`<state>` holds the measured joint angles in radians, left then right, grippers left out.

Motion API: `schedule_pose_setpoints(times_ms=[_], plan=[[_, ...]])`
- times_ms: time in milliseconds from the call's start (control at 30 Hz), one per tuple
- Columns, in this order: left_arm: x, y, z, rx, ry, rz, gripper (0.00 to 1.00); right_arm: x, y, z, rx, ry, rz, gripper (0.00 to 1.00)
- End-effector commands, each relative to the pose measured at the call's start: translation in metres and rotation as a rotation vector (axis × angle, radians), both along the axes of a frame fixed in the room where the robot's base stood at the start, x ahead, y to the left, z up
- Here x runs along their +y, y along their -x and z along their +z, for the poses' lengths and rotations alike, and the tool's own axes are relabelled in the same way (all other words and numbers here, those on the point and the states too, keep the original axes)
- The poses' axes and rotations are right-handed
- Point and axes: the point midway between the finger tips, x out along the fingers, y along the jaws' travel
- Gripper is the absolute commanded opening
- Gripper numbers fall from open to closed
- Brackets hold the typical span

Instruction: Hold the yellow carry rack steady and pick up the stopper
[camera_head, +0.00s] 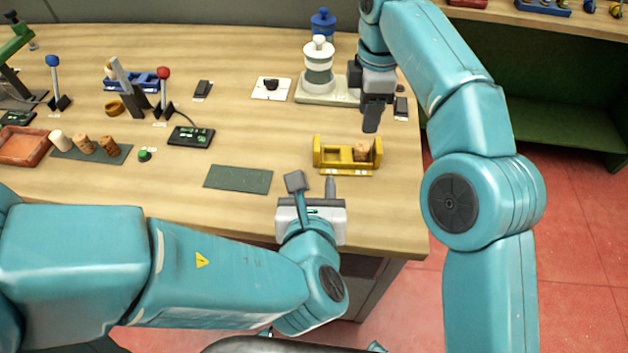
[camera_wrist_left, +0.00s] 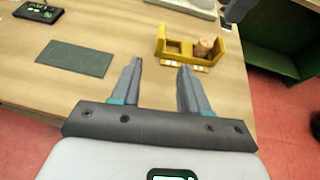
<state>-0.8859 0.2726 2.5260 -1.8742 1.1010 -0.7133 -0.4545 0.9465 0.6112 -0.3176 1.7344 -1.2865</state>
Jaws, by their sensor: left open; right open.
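The yellow carry rack (camera_head: 333,158) stands near the table's right front edge. A cork stopper (camera_head: 362,150) sits in its right compartment; the left compartment looks empty. In the left wrist view the rack (camera_wrist_left: 178,49) and the stopper (camera_wrist_left: 204,46) lie beyond the fingertips. My left gripper (camera_head: 312,183) is open and empty, in front of the rack and apart from it; its two fingers also show in the left wrist view (camera_wrist_left: 160,65). My right gripper (camera_head: 372,118) is above and behind the rack's right end, open, with nothing seen in it. Its fingers overlap in the head view.
A dark green mat (camera_head: 238,179) lies left of the rack. Several corks (camera_head: 83,144) stand on another mat at the left. A black display box (camera_head: 191,137), a red lever (camera_head: 162,90) and a white-topped grinder-like device (camera_head: 318,62) stand further back. Bare table surrounds the rack.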

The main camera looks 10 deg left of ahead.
Motion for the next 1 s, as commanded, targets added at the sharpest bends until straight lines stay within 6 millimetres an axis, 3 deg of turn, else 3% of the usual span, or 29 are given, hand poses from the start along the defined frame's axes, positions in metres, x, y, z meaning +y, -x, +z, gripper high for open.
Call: schedule_pose_setpoints(times_ms=[167, 700, 1000], plan=[[0.001, -0.016, -0.005, -0.012, -0.009, -0.008, 0.45, 0.0, 0.0, 0.0, 0.0, 0.0, 0.0, 0.43], [0.011, -0.12, -0.049, -0.009, -0.006, -0.006, 0.45, 0.0, 0.0, 0.0, 0.0, 0.0, 0.0, 0.43], [0.013, -0.148, -0.06, -0.01, -0.006, -0.01, 0.45, 0.0, 0.0, 0.0, 0.0, 0.0, 0.0, 0.43]])
